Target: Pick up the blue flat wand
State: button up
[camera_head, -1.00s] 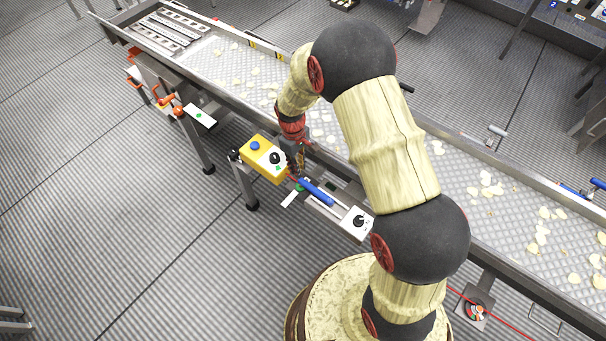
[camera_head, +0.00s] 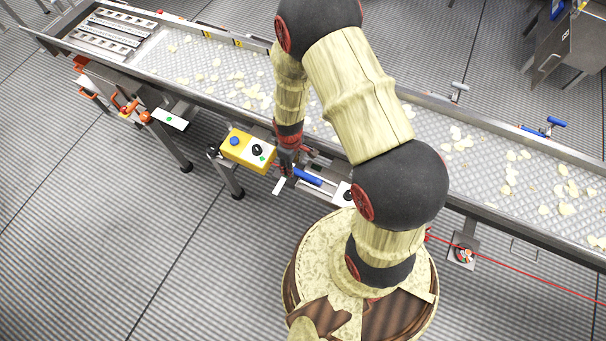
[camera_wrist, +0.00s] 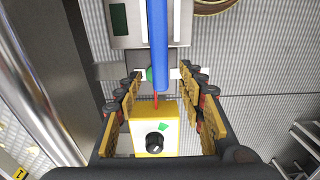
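The blue wand (camera_head: 307,178) lies beside the conveyor, to the right of the yellow control box, in the head view. In the wrist view the wand (camera_wrist: 160,45) runs down from the top edge, and its lower end sits between the fingertips. My gripper (camera_head: 287,172) is at the wand's left end in the head view, partly hidden by its own links. In the wrist view my gripper (camera_wrist: 160,75) is open, with visible gaps between both fingers and the wand. I cannot tell the height between fingers and wand.
The yellow control box (camera_head: 247,150) with a black knob is close to my gripper. The conveyor (camera_head: 330,132), carrying pale chips, runs along behind it. A white box with a black knob (camera_head: 342,194) is at the wand's right end. Open floor lies at the front left.

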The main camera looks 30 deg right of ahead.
notch_tip(320, 180, down, 2)
jog(key=shift+f, duration=0.25)
grip_shut()
dwell(0.4)
